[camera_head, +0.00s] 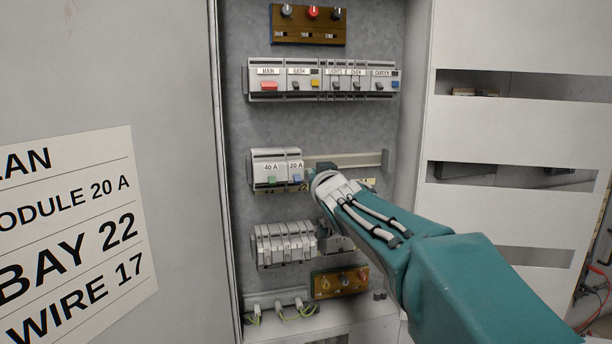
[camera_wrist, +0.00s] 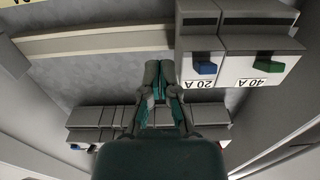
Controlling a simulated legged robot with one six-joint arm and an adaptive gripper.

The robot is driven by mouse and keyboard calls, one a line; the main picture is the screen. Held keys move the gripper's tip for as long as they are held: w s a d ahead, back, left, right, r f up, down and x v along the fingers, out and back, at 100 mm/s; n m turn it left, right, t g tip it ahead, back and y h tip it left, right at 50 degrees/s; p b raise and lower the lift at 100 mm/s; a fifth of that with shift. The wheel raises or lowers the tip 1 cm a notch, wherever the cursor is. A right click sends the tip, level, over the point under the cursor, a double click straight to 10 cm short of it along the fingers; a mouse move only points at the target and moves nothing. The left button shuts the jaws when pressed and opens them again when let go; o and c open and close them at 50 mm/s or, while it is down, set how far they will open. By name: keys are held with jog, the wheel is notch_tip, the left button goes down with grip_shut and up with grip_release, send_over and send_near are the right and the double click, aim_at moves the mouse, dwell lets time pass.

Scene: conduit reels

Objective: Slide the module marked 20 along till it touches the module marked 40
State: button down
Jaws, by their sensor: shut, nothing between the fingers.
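The module marked 40 A (camera_head: 269,174), with a green switch, sits at the left end of the middle rail (camera_head: 362,160). The narrower module marked 20 A (camera_head: 295,171), with a blue switch, sits right beside it, with no clear gap between them. In the wrist view, which is upside down, the 20 A module (camera_wrist: 198,48) and the 40 A module (camera_wrist: 258,46) stand side by side with only a thin seam. My gripper (camera_head: 319,169) is shut and empty, just right of the 20 A module. Its fingertips (camera_wrist: 163,77) show beside that module; I cannot tell whether they touch it.
A row of breakers (camera_head: 325,82) sits on the rail above, and a row of grey modules (camera_head: 284,244) below. The middle rail right of my gripper is bare. A cabinet wall (camera_head: 418,110) bounds the right side. A paper sign (camera_head: 75,230) hangs at left.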

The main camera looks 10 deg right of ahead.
jog(key=s, duration=0.8)
jog(key=shift+d, duration=0.3)
dwell(0.3)
jog(key=s+a+f+g, duration=0.1)
jog(key=s+f+g, duration=0.5)
jog(key=s+f, duration=0.6)
jog(key=s+a+f+g, duration=0.1)
jog(key=s+f+g, duration=0.5)
jog(key=s+f, duration=0.6)
jog(key=s, duration=0.5)
jog(key=shift+s+a+f+h, duration=0.2)
jog(key=shift+s+a+h, duration=0.05)
jog(key=shift+h, duration=0.05)
